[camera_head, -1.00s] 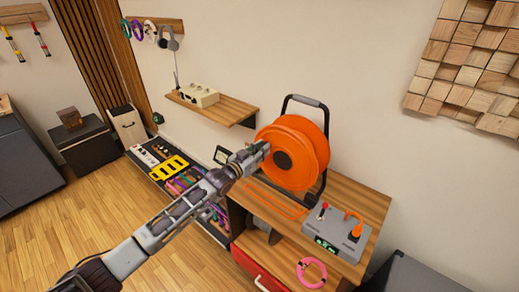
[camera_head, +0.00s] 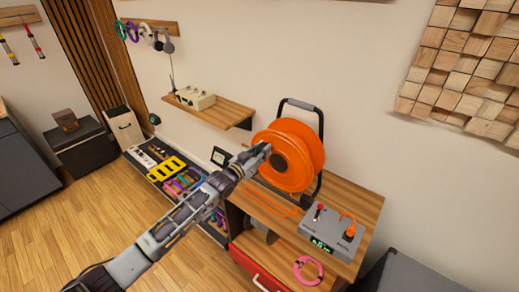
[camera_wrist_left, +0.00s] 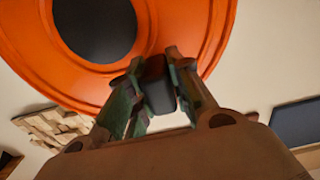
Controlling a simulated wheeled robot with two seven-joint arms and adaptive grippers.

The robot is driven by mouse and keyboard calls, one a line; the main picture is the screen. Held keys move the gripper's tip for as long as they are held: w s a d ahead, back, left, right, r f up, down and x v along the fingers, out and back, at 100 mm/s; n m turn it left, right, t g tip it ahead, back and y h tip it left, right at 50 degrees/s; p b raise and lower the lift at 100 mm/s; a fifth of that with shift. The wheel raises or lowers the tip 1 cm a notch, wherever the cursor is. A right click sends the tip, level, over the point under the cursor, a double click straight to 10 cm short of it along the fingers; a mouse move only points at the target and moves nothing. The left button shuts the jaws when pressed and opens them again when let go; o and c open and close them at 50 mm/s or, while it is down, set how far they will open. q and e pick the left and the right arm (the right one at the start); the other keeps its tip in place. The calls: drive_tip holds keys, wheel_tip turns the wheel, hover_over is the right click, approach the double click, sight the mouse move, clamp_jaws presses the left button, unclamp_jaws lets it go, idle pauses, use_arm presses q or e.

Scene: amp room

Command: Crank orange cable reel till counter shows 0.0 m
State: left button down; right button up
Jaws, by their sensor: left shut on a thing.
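The orange cable reel (camera_head: 303,150) stands upright in a black frame on the wooden cabinet top. My left gripper (camera_head: 263,150) reaches its left face from the left. In the left wrist view my left gripper (camera_wrist_left: 158,85) is shut on the dark crank handle (camera_wrist_left: 157,92), near the rim of the orange reel (camera_wrist_left: 180,30), below its black hub (camera_wrist_left: 95,25). Orange cable (camera_head: 268,200) lies on the cabinet top in front of the reel. My right gripper is not in view.
A grey box (camera_head: 333,232) with a green display, a red-tipped lever and an orange plug stands on the cabinet's right. A wall shelf (camera_head: 222,110) holds a beige device.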

use_arm(q)
drive_tip(key=shift+s+d+r+p, duration=0.2)
drive_tip(key=shift+s+d+p, duration=0.15)
drive_tip(key=shift+d, duration=0.1)
drive_tip(key=shift+s+d+r+p, duration=0.15)
drive_tip(key=shift+s+d+p, duration=0.1)
drive_tip(key=shift+d+p, duration=0.05)
drive_tip(key=shift+s+d+r+p, duration=0.3)
drive_tip(key=shift+s+d+p, duration=0.3)
drive_tip(key=shift+d+p, duration=0.2)
drive_tip(key=shift+s+d, duration=0.15)
drive_tip(key=shift+d, duration=0.05)
drive_tip(key=shift+s+d+f+p, duration=0.1)
drive_tip(key=shift+s+d+p, duration=0.25)
drive_tip(key=shift+s+d, duration=0.25)
drive_tip(key=shift+s+d+f+p, duration=0.1)
drive_tip(key=shift+s+d+p, duration=0.25)
drive_tip(key=shift+d, duration=0.4)
